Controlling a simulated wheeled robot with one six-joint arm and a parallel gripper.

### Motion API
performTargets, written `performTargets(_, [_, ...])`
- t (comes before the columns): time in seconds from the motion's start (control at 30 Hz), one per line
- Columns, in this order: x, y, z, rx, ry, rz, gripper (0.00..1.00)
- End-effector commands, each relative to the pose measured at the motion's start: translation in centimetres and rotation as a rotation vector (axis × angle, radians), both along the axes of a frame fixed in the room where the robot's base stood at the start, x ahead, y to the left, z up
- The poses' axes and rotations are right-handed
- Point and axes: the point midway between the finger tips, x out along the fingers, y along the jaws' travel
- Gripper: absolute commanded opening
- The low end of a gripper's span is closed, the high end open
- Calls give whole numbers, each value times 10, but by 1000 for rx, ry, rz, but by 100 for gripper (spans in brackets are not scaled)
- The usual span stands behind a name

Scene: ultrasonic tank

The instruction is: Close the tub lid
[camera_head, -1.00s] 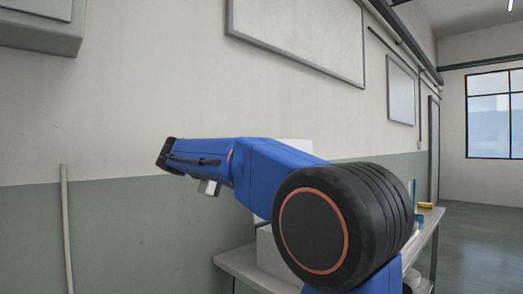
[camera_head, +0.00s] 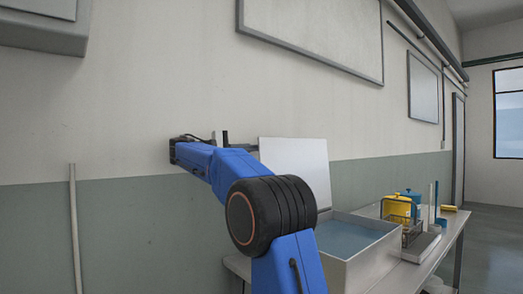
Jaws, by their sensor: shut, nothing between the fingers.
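The tub (camera_head: 366,272) is a grey metal box with blue liquid inside, standing on the bench right of my arm. Its lid (camera_head: 300,165) is a flat pale panel standing open and nearly upright at the tub's back left side. My blue arm reaches up and left in front of the tub. My gripper (camera_head: 245,148) shows as a small dark shape at the far end of the arm, by the upper left edge of the lid. It is shut and empty. Its fingertips are small and partly hidden, and I cannot tell whether they touch the lid.
The bench (camera_head: 449,238) runs along the wall. Right of the tub stand a wire basket (camera_head: 402,228), a yellow container (camera_head: 397,207), a blue container (camera_head: 411,197) and clear cylinders. A wall-mounted box (camera_head: 40,22) hangs at upper left.

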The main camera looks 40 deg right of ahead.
Motion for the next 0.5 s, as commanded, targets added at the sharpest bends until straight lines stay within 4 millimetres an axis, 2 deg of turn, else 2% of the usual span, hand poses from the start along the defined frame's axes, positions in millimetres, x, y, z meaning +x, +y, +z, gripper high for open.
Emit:
performTargets(0.3, [-9,-51,1,1,1,-3,0])
performTargets(0.5, [-14,-76,2,1,1,-2,0])
